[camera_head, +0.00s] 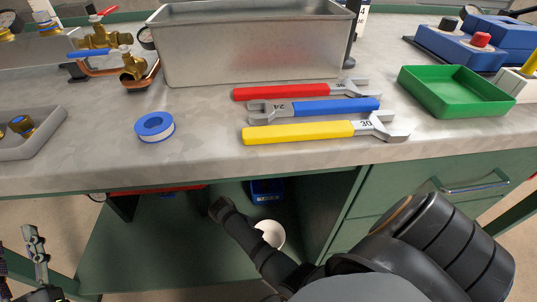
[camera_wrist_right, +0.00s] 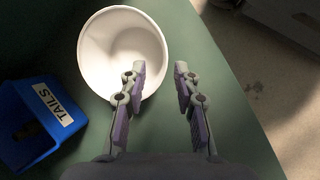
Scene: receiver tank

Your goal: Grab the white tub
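The white tub (camera_head: 270,234) is partly hidden behind my right arm, low in the open bay under the bench. In the right wrist view the tub (camera_wrist_right: 95,48) is round, and I look into its open mouth. My right gripper (camera_wrist_right: 160,72) is open and empty. In the picture its left finger overlaps the tub's mouth and its right finger is outside the right rim; I cannot tell their height above it. In the head view the right fingers cannot be made out. My left gripper (camera_head: 35,245) is at the lower left, far from the tub; its opening is unclear.
A blue bin labelled TAILS (camera_wrist_right: 38,125) stands left of the tub on the green shelf (camera_wrist_right: 215,120). The shelf's edge runs along the right. Above, the bench top (camera_head: 200,150) overhangs the bay, with a green drawer cabinet (camera_head: 400,200) on its right.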

